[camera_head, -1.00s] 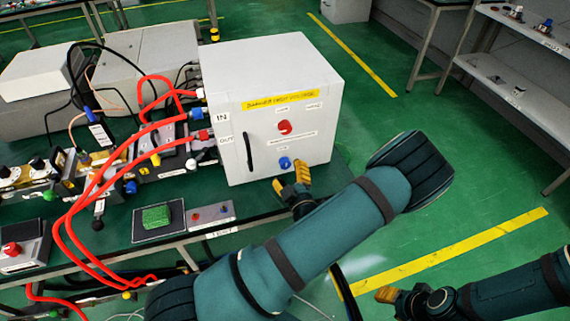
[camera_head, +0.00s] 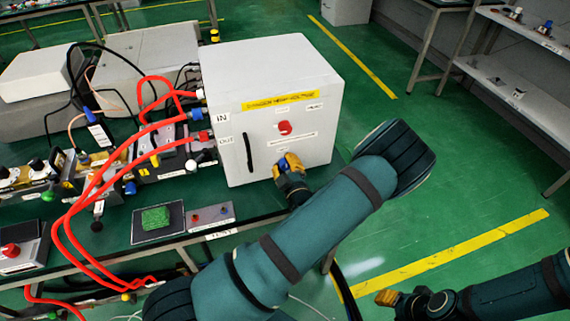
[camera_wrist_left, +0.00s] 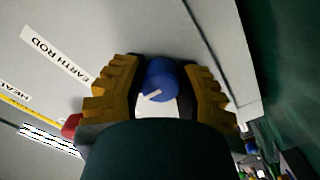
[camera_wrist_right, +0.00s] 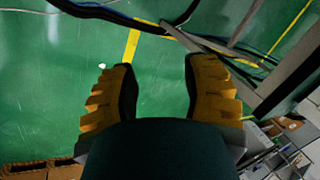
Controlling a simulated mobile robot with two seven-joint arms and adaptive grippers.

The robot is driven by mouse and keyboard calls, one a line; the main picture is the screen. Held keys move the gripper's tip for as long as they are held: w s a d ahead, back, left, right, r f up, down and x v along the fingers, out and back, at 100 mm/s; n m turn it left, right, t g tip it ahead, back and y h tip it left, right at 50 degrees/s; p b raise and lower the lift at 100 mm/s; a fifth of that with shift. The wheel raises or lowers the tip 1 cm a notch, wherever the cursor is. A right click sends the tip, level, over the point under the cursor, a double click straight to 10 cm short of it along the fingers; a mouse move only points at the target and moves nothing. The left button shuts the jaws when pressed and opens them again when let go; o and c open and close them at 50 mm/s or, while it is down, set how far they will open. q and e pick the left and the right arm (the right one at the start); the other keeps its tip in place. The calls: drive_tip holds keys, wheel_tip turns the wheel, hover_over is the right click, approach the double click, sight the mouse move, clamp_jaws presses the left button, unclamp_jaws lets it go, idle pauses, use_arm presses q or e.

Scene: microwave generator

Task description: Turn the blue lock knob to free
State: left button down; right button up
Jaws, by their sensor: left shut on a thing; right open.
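The blue lock knob (camera_wrist_left: 161,82) is on the front panel of the white cabinet (camera_head: 240,168), low on the panel. In the left wrist view it has a pale pointer line and sits between both yellow fingers. My left gripper (camera_head: 289,164) is shut on the knob at the panel, and its fingers partly hide the knob in the head view. My right gripper (camera_head: 386,297) is open and empty, low at the right of the head view. The right wrist view shows only floor between its fingers (camera_wrist_right: 160,85).
A red knob (camera_head: 284,128) sits above the blue one, and a black handle (camera_head: 248,152) is at the panel's left. Red hoses (camera_head: 78,228) loop over the bench's left side. A green block (camera_head: 155,219) on a dark plate lies in front.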

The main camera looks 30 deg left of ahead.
use_arm(q)
drive_tip(key=shift+r, duration=0.1)
use_arm(e)
drive_tip(key=shift+r, duration=0.1)
use_arm(q)
drive_tip(key=n+p, duration=0.3)
drive_tip(key=shift+r+n, duration=0.1)
drive_tip(key=shift+n, duration=0.2)
drive_tip(key=n+p, duration=0.2)
drive_tip(key=n, duration=0.2)
drive_tip(key=shift+a+n, duration=0.1)
drive_tip(key=shift+n, duration=0.2)
drive_tip(key=n+p, duration=0.1)
drive_tip(key=n, duration=0.3)
drive_tip(key=shift+n+p, duration=0.3)
drive_tip(key=shift+p, duration=0.05)
drive_tip(key=n, duration=0.2)
drive_tip(key=n+p, duration=0.1)
drive_tip(key=n, duration=0.1)
drive_tip(key=shift+f+n, duration=0.2)
drive_tip(key=shift+n, duration=0.2)
use_arm(e)
wheel_tip(320, 180, up, 8)
drive_tip(key=w, duration=0.1)
drive_tip(key=shift+w+d+t, duration=0.25)
drive_tip(key=shift+w+t, duration=0.05)
drive_tip(key=shift+w, duration=0.1)
use_arm(q)
drive_tip(key=shift+n, duration=0.3)
